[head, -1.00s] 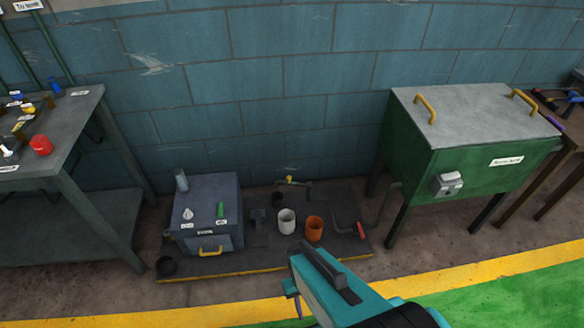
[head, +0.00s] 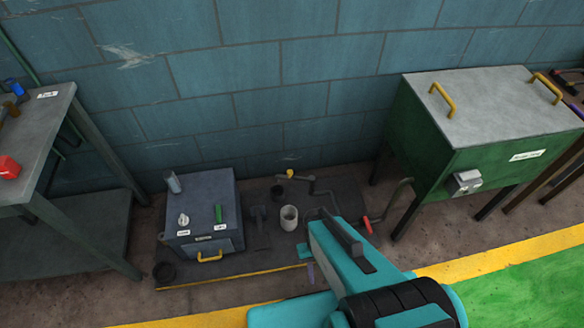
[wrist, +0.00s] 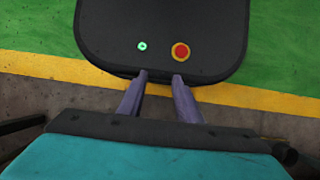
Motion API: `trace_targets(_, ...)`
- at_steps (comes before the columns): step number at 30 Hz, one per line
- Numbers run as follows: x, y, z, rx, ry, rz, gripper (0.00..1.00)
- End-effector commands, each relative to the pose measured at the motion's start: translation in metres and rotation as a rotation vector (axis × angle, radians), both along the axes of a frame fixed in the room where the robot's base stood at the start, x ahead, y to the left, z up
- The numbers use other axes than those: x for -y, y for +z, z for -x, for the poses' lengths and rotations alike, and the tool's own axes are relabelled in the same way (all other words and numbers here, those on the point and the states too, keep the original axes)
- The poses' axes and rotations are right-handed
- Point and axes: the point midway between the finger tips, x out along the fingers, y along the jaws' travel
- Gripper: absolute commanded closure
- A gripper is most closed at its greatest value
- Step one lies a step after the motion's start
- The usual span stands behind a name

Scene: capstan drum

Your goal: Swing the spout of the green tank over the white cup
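The green tank (head: 510,165) stands on legs at the right in the head view. A thin grey curved pipe (head: 402,188) comes off its left side, bending down near the dark platform; it looks like the spout. The white cup (head: 289,218) stands upright on the platform, well left of the pipe. My gripper (head: 306,264) is in front of the platform, apart from both pipe and cup, partly hidden by my arm. In the wrist view my gripper (wrist: 160,82) has two fingers apart with nothing between them.
A workbench (head: 45,140) stands left. Open floor (head: 540,275) lies at front right.

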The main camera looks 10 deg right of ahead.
Motion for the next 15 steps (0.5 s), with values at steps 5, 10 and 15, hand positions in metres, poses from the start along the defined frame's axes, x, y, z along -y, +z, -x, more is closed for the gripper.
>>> trace_targets(5,0.0,0.0,0.0001,0.0,0.0,0.0,0.69)
trace_targets(10,0.0,-0.0001,0.0,0.0,0.0,0.0,0.62)
trace_targets(15,-0.0003,-0.0045,-0.0067,0.008,0.004,-0.007,0.58)
